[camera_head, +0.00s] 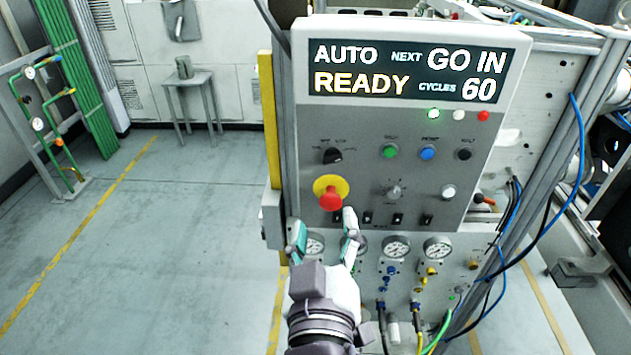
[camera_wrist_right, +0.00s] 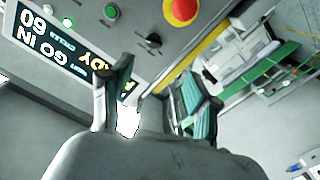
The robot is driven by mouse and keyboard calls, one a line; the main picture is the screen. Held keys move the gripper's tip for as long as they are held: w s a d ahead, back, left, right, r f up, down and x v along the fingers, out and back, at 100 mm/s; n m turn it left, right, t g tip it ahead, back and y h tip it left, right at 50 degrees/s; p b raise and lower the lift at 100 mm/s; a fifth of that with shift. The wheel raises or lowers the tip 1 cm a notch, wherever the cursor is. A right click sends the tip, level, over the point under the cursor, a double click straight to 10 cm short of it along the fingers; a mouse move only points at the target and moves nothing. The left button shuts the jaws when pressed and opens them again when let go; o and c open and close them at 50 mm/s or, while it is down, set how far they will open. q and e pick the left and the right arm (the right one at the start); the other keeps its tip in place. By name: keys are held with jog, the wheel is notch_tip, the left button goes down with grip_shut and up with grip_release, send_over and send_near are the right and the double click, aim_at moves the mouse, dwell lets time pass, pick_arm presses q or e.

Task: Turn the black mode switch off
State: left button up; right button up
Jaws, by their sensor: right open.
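The black mode switch (camera_head: 333,155) is a rotary knob at the upper left of the grey control panel (camera_head: 440,205), above the red emergency button (camera_head: 331,194). In the right wrist view the black switch (camera_wrist_right: 153,41) shows beyond the fingertips. My right gripper (camera_head: 323,228) is open and empty, its fingers apart below the red button and in front of the panel's lower left. It is clear of the switch. The same gripper shows in the wrist view (camera_wrist_right: 150,78). My left gripper is not in view.
The display (camera_head: 405,72) reads AUTO, READY, NEXT GO IN and CYCLES 60. A green button (camera_head: 390,151), a blue button (camera_head: 428,152) and a grey knob (camera_head: 394,191) are right of the switch. Pressure gauges (camera_head: 397,247) sit below. Open floor lies left.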

aim_at(333, 161)
jog(key=w, duration=1.3)
jog(key=shift+w+d+r, duration=0.2)
jog(key=shift+d+r, duration=0.15)
jog(key=shift+d, duration=0.05)
jog(key=c, duration=1.2)
jog(key=shift+o, duration=0.2)
